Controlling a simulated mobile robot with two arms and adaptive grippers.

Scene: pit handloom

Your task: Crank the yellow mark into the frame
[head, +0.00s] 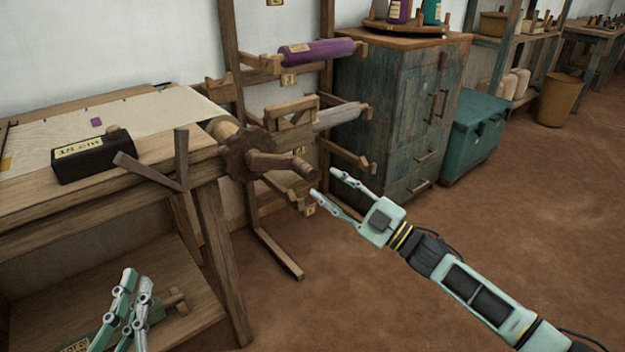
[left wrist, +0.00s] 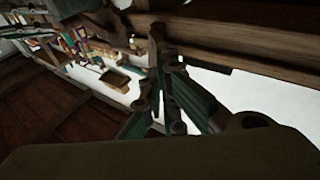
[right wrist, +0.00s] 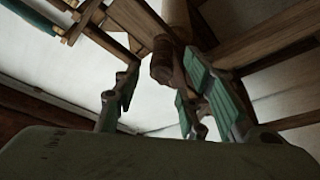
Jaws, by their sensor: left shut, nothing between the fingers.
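A pale cloth (head: 50,135) lies on the loom's wooden table at the left. A small yellow mark (head: 5,164) shows at the picture's left edge, and a purple mark (head: 96,122) is farther along the cloth. At the cloth's right end is a roller (head: 222,128) with a wooden crank wheel (head: 238,158) and a crank handle (head: 280,162). My right gripper (head: 323,182) is open and empty, just right of the handle; its fingers (right wrist: 150,95) also show apart in the right wrist view. My left gripper (head: 137,275) is shut and empty, low before the table.
A black block labelled 18 cm (head: 92,158) sits on the table near a forked wooden piece (head: 165,172). A rack with a purple roll (head: 316,51) stands behind the crank. A cabinet (head: 385,110) and a teal chest (head: 475,135) stand right. Floor at right is clear.

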